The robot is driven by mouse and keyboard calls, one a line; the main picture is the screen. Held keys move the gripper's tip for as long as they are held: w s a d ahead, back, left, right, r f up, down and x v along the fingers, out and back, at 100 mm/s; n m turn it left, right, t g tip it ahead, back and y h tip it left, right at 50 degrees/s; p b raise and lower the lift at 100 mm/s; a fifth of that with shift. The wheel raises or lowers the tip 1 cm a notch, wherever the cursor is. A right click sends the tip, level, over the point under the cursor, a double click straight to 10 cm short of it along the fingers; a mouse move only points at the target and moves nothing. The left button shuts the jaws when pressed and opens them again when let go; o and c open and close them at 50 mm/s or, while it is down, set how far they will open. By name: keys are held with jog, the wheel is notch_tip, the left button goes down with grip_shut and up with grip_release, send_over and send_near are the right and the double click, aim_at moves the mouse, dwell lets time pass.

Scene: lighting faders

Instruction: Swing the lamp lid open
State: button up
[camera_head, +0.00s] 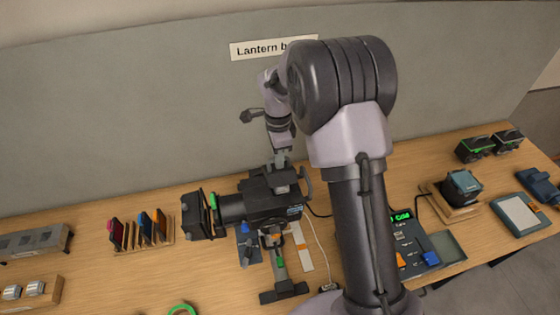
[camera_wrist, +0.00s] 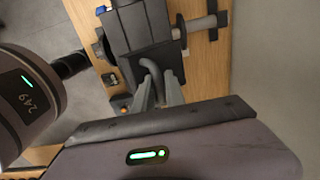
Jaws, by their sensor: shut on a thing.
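The lamp (camera_head: 235,207) is a black lantern on a stand on the bench, its barrel pointing left. Its dark body also fills the top middle of the wrist view (camera_wrist: 138,30). My gripper (camera_head: 280,160) reaches down from above onto the top of the lamp's housing. In the wrist view my gripper (camera_wrist: 158,85) has its two grey fingers shut on a curved grey handle (camera_wrist: 152,68) at the edge of the dark housing. I take this handle to be on the lamp lid. The lid's seam is hidden, and I cannot tell how far the lid stands open.
A rack of coloured filters (camera_head: 140,232) stands left of the lamp. A fader console (camera_head: 408,245) lies to the right, partly behind my arm. A block on a wooden base (camera_head: 462,188) and a grey tablet (camera_head: 520,213) are farther right. A wall panel stands close behind.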

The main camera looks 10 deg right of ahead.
jog(key=shift+w+p, duration=0.5)
jog(key=shift+w, duration=0.65)
jog(key=w+f+p, duration=0.1)
jog(key=w+f, duration=0.1)
jog(key=w, duration=0.4)
jog(key=shift+w, duration=0.2)
jog(key=o, duration=0.6)
jog(key=shift+s+r, duration=0.1)
jog(key=o, duration=1)
jog(key=shift+o, duration=0.2)
jog(key=shift+f, duration=0.2)
jog(key=shift+c, duration=0.6)
